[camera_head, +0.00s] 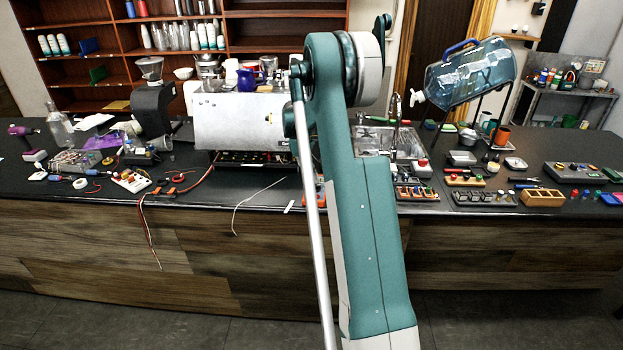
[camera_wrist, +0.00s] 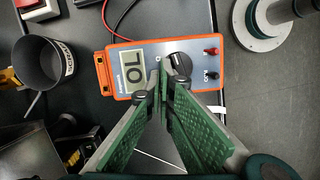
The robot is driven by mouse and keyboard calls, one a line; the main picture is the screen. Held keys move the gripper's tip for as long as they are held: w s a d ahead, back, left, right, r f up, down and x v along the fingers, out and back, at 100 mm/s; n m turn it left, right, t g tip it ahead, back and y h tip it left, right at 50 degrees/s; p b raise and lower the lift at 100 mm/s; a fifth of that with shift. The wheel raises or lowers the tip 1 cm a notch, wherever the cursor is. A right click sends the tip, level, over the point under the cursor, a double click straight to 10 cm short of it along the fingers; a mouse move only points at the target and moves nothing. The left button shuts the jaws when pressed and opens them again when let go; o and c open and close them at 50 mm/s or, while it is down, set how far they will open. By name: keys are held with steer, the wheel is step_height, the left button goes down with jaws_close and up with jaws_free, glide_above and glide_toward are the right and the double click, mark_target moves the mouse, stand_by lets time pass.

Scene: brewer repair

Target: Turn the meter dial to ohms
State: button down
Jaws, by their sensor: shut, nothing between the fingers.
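In the wrist view the orange meter (camera_wrist: 164,43) lies face up on the dark counter. Its grey display (camera_wrist: 134,72) shows characters that read like OL or 10. Its black dial (camera_wrist: 180,64) sits near the middle of its face, beside the display. Red and black jacks (camera_wrist: 211,62) are at its right end. My gripper (camera_wrist: 166,84), with green ribbed fingers, is shut and empty. In the head view my arm hides the gripper and most of the meter's area.
A dark cup (camera_wrist: 44,62) stands left of the meter in the wrist view. Red and black leads run beyond the meter. A round white-and-grey piece (camera_wrist: 275,22) is at upper right.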

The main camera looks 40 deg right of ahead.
stand_by(0.4)
steer(key=shift+w+d, duration=0.4)
steer(key=shift+w, duration=0.15)
steer(key=shift+w+d, duration=0.8)
steer(key=shift+w, duration=0.35)
step_height(320, 180, up, 10)
steer(key=w+d, duration=0.1)
steer(key=shift+w+d, duration=0.15)
steer(key=shift+w, duration=0.25)
steer(key=c, duration=3.2)
jaws_free()
steer(key=shift+f, duration=0.1)
steer(key=shift+c, duration=0.2)
